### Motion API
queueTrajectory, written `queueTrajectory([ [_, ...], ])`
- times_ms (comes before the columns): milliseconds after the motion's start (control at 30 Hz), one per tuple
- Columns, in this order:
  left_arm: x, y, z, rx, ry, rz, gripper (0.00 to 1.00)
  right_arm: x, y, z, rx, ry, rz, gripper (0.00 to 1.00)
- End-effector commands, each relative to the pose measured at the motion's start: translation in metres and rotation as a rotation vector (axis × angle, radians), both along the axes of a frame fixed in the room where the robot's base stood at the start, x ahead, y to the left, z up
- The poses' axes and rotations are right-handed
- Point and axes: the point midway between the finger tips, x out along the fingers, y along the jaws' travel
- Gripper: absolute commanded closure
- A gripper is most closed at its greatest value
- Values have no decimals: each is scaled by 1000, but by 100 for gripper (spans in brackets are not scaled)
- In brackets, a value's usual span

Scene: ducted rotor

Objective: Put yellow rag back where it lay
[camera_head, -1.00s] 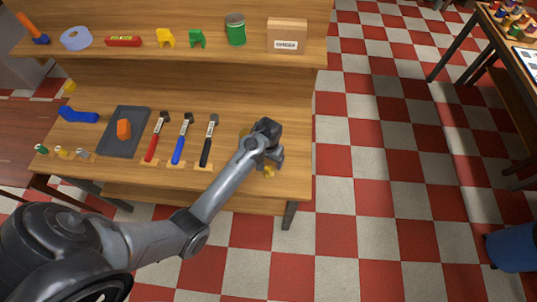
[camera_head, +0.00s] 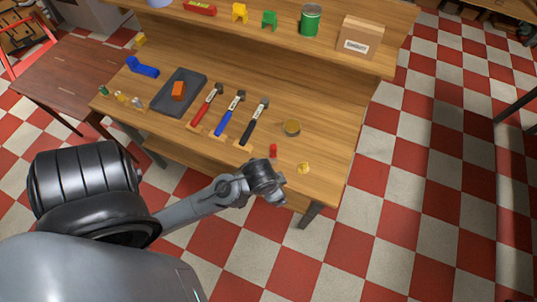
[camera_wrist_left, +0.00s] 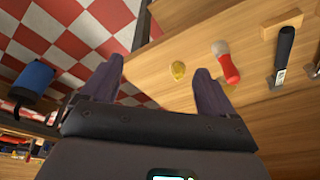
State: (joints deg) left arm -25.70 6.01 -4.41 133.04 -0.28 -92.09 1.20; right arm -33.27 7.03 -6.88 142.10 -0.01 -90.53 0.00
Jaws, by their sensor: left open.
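A small rounded yellow piece (camera_head: 303,168) lies on the bench top near its front right corner. It may be the yellow rag; it is too small to be sure. It also shows in the left wrist view (camera_wrist_left: 178,69), on the wood beyond and between my fingers, not touched. My left gripper (camera_wrist_left: 158,85) is open and empty. In the head view the left gripper (camera_head: 278,198) is at the bench's front edge, left of and nearer than the yellow piece. Another yellow piece (camera_head: 140,40) sits at the bench's far left. My right gripper is not in view.
Three hammers, red (camera_head: 207,104), blue (camera_head: 230,113) and black (camera_head: 254,122), lie to the left. A dark tray (camera_head: 190,106) holds an orange block (camera_head: 178,90).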

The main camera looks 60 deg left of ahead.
Motion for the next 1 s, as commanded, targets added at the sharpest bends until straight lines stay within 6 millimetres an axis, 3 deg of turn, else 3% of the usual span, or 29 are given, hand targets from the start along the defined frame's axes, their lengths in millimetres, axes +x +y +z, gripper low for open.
queueTrajectory([
  [33,-13,-7,8,-8,-12,-22,12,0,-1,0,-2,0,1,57],
  [200,-34,-19,27,-26,-42,-64,12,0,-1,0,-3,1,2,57],
  [667,-36,-21,36,-30,-47,-70,12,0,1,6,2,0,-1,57],
  [767,-36,-21,49,-30,-47,-70,12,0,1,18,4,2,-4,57],
  [1000,-36,-21,102,-30,-47,-70,12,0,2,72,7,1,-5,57],
])
